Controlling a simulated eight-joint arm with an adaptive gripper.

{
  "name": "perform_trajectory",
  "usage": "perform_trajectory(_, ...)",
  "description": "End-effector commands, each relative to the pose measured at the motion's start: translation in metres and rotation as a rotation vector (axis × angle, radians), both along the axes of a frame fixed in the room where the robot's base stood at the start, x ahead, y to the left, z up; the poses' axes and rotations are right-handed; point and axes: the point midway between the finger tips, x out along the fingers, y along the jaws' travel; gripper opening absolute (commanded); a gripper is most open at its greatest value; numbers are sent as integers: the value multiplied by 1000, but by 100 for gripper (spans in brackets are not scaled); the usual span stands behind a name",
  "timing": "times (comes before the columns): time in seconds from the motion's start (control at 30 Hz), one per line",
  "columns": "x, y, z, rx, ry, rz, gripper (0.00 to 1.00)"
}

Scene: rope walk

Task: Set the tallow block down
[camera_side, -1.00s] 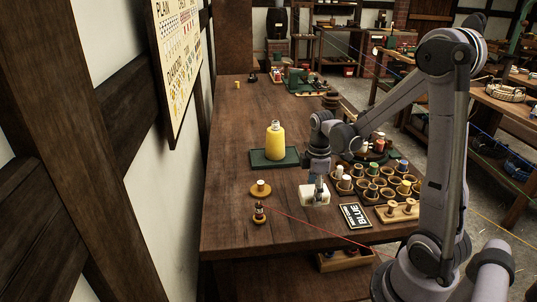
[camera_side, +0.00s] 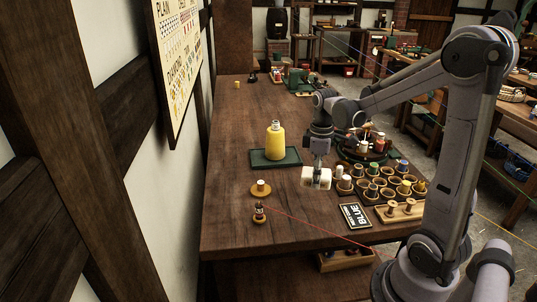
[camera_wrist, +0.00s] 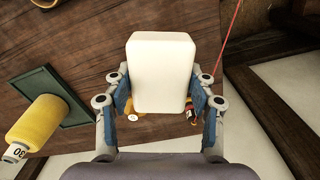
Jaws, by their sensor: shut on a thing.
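The tallow block (camera_side: 316,179) is a cream-white block with rounded edges. My gripper (camera_side: 318,168) is shut on it, and the block hangs below my wrist over the brown wooden table (camera_side: 225,215). In the wrist view the block (camera_wrist: 161,72) sits between the two blue-padded fingers of my gripper (camera_wrist: 162,98), which press its sides. I cannot tell in the side view whether its underside is touching the table or a little above it.
A yellow bottle-like cone (camera_side: 275,142) stands on a green tray (camera_side: 256,160) behind and left. A small spool on a disc (camera_side: 260,188) stands left. A red line crosses the front.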

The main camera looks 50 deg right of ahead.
Motion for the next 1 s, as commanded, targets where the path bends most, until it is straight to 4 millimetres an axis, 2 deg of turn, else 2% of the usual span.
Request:
perform_trajectory(0.03,14,11,0,0,0,-35,18)
perform_trajectory(0.2,51,46,-3,0,0,-191,18)
perform_trajectory(0.33,74,73,-5,0,0,-301,18)
perform_trajectory(0.5,93,100,-7,0,0,-406,18)
perform_trajectory(0.7,101,113,-8,0,0,-460,18)
perform_trajectory(1.0,101,113,-8,0,0,-465,18)
